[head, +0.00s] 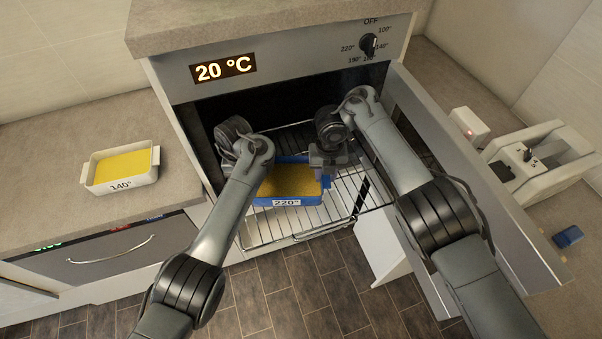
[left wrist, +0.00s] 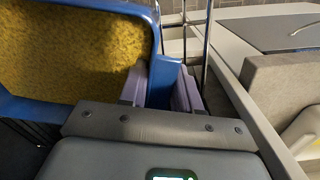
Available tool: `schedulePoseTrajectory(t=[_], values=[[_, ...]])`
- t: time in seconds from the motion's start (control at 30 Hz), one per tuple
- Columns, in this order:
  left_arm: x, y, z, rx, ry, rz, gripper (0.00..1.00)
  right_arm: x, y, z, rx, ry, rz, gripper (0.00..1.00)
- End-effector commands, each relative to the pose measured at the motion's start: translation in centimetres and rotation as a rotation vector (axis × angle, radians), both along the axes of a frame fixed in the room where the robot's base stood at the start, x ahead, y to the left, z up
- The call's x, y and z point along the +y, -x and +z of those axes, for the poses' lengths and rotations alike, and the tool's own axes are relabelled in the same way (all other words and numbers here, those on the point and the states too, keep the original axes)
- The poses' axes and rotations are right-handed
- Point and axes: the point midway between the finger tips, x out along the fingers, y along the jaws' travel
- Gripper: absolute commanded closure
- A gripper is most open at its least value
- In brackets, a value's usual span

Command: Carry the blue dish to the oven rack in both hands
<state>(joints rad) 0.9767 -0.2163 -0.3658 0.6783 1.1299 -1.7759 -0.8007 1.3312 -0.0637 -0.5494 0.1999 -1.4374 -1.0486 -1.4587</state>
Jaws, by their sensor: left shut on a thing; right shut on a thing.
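The blue dish (head: 287,201) with yellow-brown food and a "220°" label is at the wire oven rack (head: 270,229), inside the open oven. It looks level; whether it rests on the rack or is just above it I cannot tell. My right gripper (head: 327,172) is shut on the dish's right end. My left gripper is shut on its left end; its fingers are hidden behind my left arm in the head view. In the left wrist view the left gripper's fingers (left wrist: 162,88) are closed on the blue handle, beside the yellow food of the dish (left wrist: 152,30).
The oven door (head: 470,165) stands open at the right. A white dish (head: 121,178) labelled 140° sits on the left counter. The oven display (head: 223,69) reads 20 °C, with a dial (head: 369,43) to its right. A toaster-like appliance (head: 540,155) stands on the right counter.

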Motion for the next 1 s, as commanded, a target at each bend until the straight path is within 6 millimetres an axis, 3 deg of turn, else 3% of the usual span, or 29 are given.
schedulePoseTrajectory(t=[0.2, 0.23, 0.4, 0.77, 1.0], values=[[0.2, -0.1, -1.7, -0.002, -0.002, 0.002, 1.00, -0.2, -0.1, -1.7, -0.002, 0.003, -0.002, 1.00], [0.2, 0.0, -1.5, -0.001, -0.002, 0.002, 0.65, -0.2, 0.0, -1.4, -0.001, 0.003, -0.002, 0.65], [0.1, 0.0, -1.3, 0.000, -0.001, 0.002, 0.42, -0.1, 0.0, -1.3, 0.000, 0.002, -0.002, 0.43], [0.0, 0.0, -1.1, 0.000, 0.000, 0.000, 0.42, 0.0, 0.0, -1.1, 0.000, 0.001, 0.000, 0.43], [0.0, 0.0, 0.3, 0.000, 0.000, 0.000, 0.42, 0.0, 0.0, 0.3, 0.000, 0.000, 0.000, 0.43]])
